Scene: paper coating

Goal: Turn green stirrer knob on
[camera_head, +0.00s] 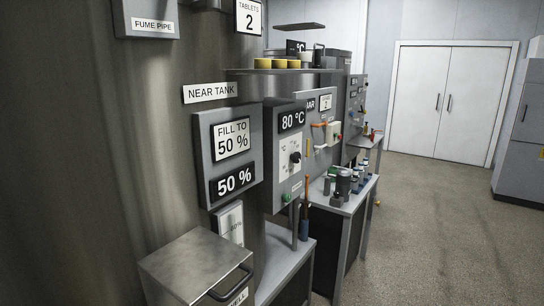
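A small green knob (286,198) sits low on the front of a grey control box (283,165) near the middle of the view. A small label is beside it, too small to read. I cannot tell which way the knob is turned. My gripper is not in view.
A near-tank panel (232,153) reading 50 % and a metal box with a handle (196,268) stand nearer, at left. Benches (350,205) with small items run behind. Floor (440,230) at right is clear, up to white double doors (447,100).

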